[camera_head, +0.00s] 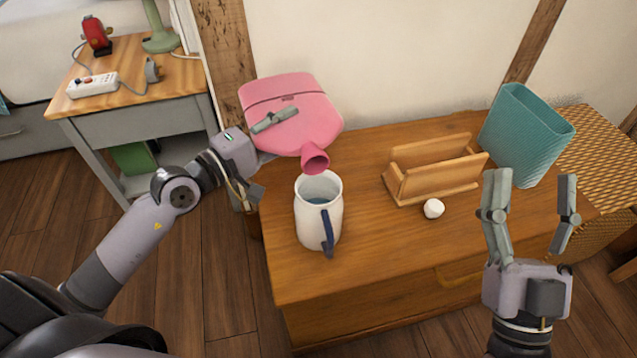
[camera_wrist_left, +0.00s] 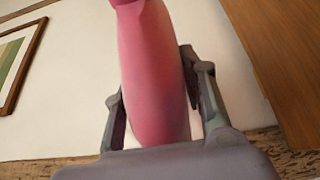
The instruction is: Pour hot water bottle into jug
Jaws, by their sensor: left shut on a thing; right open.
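The pink hot water bottle (camera_head: 308,116) is held above the left part of the wooden dresser, tilted with its neck pointing down toward the jug. My left gripper (camera_head: 272,130) is shut on its body, and the bottle also shows between the fingers in the left wrist view (camera_wrist_left: 152,75). The white jug (camera_head: 308,223) with a blue handle stands upright on the dresser, with bluish contents visible inside. The bottle's mouth is just above the jug's back rim; I cannot tell whether they touch. My right gripper (camera_head: 530,212) is open and empty at the front right.
On the dresser (camera_head: 370,262) stand a wooden letter holder (camera_head: 435,172), a small white object (camera_head: 433,209) and a teal bin (camera_head: 522,135). A side table (camera_head: 150,75) with a power strip (camera_head: 92,84) is at the left. The dresser's front middle is clear.

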